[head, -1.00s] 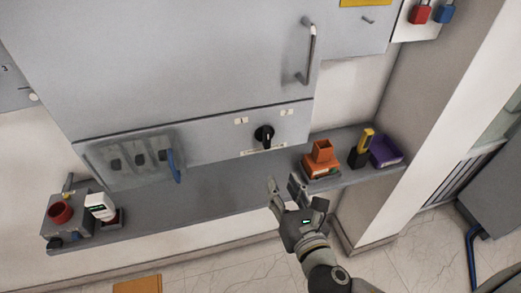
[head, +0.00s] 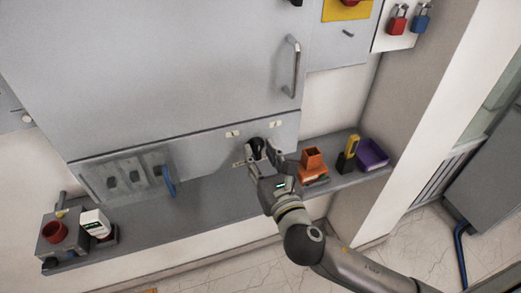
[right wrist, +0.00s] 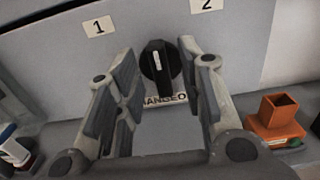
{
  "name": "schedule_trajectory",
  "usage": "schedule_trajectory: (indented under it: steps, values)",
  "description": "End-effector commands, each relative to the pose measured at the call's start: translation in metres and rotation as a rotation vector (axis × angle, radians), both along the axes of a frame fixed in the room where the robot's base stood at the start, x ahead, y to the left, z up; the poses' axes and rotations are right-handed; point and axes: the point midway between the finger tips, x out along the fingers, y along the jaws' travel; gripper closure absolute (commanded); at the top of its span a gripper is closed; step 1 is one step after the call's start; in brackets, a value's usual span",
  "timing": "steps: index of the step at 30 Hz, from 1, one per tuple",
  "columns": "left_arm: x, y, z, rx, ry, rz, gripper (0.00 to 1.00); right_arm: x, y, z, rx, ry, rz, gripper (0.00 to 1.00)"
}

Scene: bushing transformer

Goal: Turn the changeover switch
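The changeover switch is a black rotary knob (right wrist: 160,65) with a white mark, on the grey cabinet's lower panel. In the right wrist view it stands between labels 1 (right wrist: 98,27) and 2 (right wrist: 206,5), above a partly hidden name plate (right wrist: 165,100). Its grip points about straight up and down. My right gripper (head: 263,150) is open in front of the knob (head: 256,143). In the right wrist view its two fingers (right wrist: 160,75) are on either side of the knob, with visible gaps. Contact is not visible. My left gripper is not in view.
A grey shelf (head: 215,208) runs below the panel. An orange holder (head: 312,158), a yellow-and-black tool (head: 350,150) and a purple bin (head: 372,154) stand right of my gripper. A clear cover (head: 125,178) with a blue handle (head: 169,182) is at left.

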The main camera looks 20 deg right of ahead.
Motion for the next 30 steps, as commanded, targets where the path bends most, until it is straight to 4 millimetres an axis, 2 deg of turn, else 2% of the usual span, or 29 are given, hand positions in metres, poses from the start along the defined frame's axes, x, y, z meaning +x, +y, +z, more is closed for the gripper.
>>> schedule_trajectory:
  steps: [3, 11, 20, 30]
  values:
    - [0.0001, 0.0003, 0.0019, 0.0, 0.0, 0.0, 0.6, 0.0064, 0.0, 0.0003, 0.0, 0.0, 0.0, 0.64]
    - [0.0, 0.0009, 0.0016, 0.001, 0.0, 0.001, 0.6, 0.0073, 0.0003, -0.0003, 0.001, 0.0, 0.001, 0.64]
    - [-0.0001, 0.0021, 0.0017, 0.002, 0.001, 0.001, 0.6, 0.007, 0.0003, -0.0004, 0.001, 0.0, 0.001, 1.0]
    - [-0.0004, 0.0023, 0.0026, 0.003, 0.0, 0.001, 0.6, 0.0068, 0.0003, -0.0003, 0.033, 0.002, 0.001, 1.0]
